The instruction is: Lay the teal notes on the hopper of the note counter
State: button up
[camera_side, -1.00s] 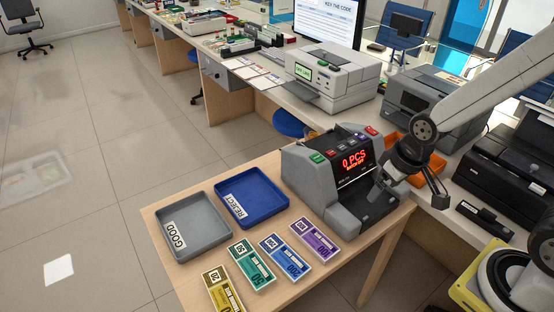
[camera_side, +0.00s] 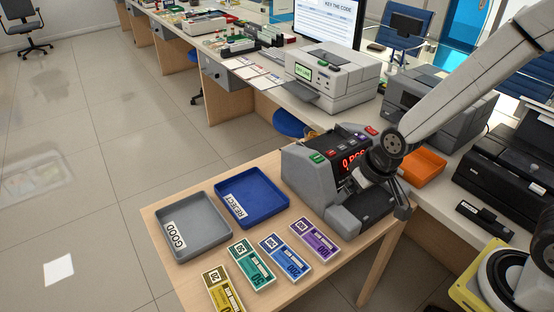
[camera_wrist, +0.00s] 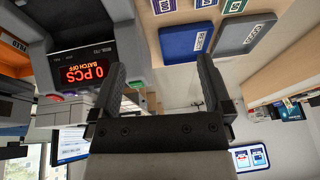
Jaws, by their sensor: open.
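The teal notes (camera_side: 252,265), a flat bundle marked 50, lie on the wooden table between the yellow-brown and blue bundles. They also show at the top edge of the wrist view (camera_wrist: 235,5). The note counter (camera_side: 309,180) stands at the table's far right, its red display reading 0 PCS, partly covered by my wrist in the side view. Its front and hopper area are partly hidden behind my gripper (camera_side: 372,197). My gripper is open and empty, above the counter's front, well right of the teal notes. Both fingers show apart in the wrist view (camera_wrist: 161,78).
A grey GOOD tray (camera_side: 205,245) and blue REJECT tray (camera_side: 270,181) sit behind the notes. The blue notes (camera_side: 285,256), purple notes (camera_side: 314,240) and yellow-brown notes (camera_side: 222,290) lie alongside. An orange bin (camera_side: 424,166) is behind my wrist.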

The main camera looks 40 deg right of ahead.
jog(key=w+a+f+t, duration=0.2)
jog(key=w+a+f, duration=0.3)
jog(key=a, duration=0.3)
jog(key=t, duration=0.4)
send_over(259, 274)
jog(key=s+d, duration=0.2)
jog(key=s, duration=0.1)
jog(key=shift+m, duration=0.3)
jog(key=f, duration=1)
jog(key=shift+w, duration=0.2)
jog(key=s+f+t, duration=0.1)
jog(key=s+a+f+t, duration=0.1)
jog(key=f, duration=0.1)
jog(key=s+a+f, duration=0.1)
jog(key=s+f, duration=0.1)
jog(key=shift+f+t+h, duration=0.1)
jog(key=shift+t+h, duration=0.3)
jog(key=shift+s+a+f+t, duration=0.1)
jog(key=shift+s+f+t, duration=0.3)
jog(key=shift+s, duration=0.15)
jog(key=shift+x, duration=1.35)
jog(key=shift+x, duration=2.6)
